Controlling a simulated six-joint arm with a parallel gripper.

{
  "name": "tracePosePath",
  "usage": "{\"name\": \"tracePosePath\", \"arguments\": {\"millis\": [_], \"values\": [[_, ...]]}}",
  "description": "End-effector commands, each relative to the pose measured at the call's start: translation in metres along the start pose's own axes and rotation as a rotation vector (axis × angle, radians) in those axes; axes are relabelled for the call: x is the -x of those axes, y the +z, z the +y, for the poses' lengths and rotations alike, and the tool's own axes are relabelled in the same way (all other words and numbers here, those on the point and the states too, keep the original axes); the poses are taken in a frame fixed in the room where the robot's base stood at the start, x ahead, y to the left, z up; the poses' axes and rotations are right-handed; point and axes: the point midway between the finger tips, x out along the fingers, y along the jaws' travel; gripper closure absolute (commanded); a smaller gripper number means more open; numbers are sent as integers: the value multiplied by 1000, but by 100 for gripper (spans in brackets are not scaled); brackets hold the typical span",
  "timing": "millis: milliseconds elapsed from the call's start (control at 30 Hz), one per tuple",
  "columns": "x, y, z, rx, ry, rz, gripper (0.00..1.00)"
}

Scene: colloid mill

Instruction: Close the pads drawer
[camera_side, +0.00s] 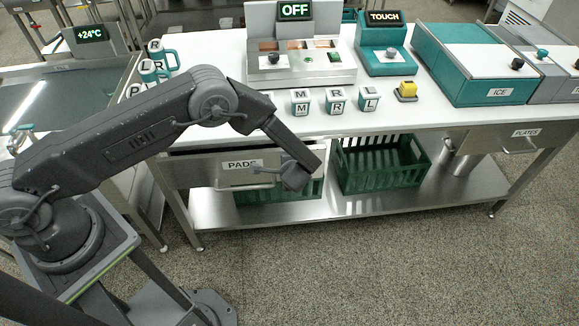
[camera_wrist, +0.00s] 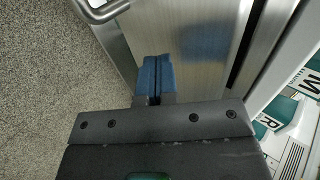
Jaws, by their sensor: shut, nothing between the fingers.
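The pads drawer (camera_side: 205,170) hangs under the left part of the steel table, with a "PADS" label and a bar handle on its front. A dark gap shows above its front, so it looks slightly open. My gripper (camera_side: 294,178) is at the right end of the drawer front. In the wrist view, my gripper's blue fingertips (camera_wrist: 156,72) are together and empty, close against the metal drawer front (camera_wrist: 205,45). I cannot tell whether they touch it. The handle (camera_wrist: 103,12) is at the upper left there, apart from the fingers.
The table top (camera_side: 225,80) carries a machine reading "OFF" (camera_side: 300,60), several lettered mugs and a teal ICE box (camera_side: 470,65). Green crates (camera_side: 385,165) stand on the lower shelf. A plates drawer (camera_side: 500,137) is at the right. The floor in front is clear.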

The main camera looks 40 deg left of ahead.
Motion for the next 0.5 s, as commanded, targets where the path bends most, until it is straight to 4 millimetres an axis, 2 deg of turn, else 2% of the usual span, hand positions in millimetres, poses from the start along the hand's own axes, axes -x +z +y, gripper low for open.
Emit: {"name": "tracePosePath", "arguments": {"millis": [200,500], "values": [[31,-2,24,-4,-1,5,100],[97,-1,22,-1,0,4,100]]}}
